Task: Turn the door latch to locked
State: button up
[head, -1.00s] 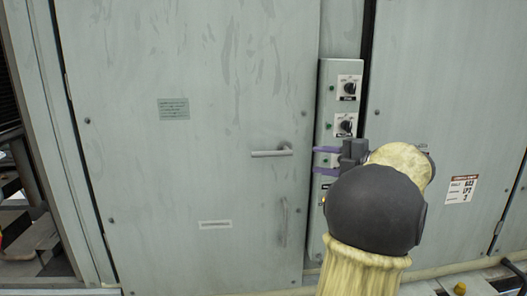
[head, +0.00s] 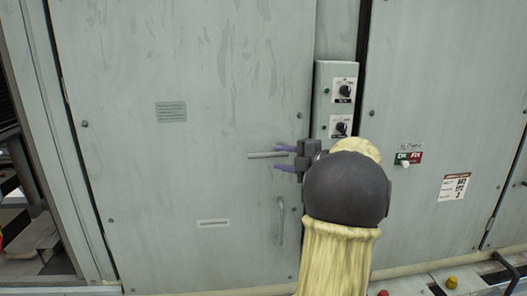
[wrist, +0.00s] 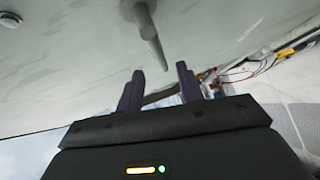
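The door latch (head: 265,155) is a grey lever lying horizontal on the pale grey-green door (head: 190,65). In the wrist view the latch (wrist: 148,33) shows its round base and its tapering free end above my fingers. My gripper (head: 277,158) is at the latch's right end, with its two purple fingers apart, one above and one below the lever's line in the head view. In the wrist view my gripper (wrist: 160,88) is open and empty, and the lever's tip points toward the gap between the fingers. I see no clear contact.
A switch box (head: 333,105) with black knobs stands right of the door, partly hidden by my gripper and arm. A vertical pull handle (head: 281,220) is below the latch. A red-green switch plate (head: 410,158) is on the right panel.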

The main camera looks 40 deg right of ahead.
aim_at(268, 156)
jog(key=p+x, duration=0.2)
jog(key=x, duration=0.4)
jog(key=shift+w+a, duration=0.1)
jog(key=shift+w, duration=0.25)
jog(key=shift+f, duration=0.1)
grip_shut()
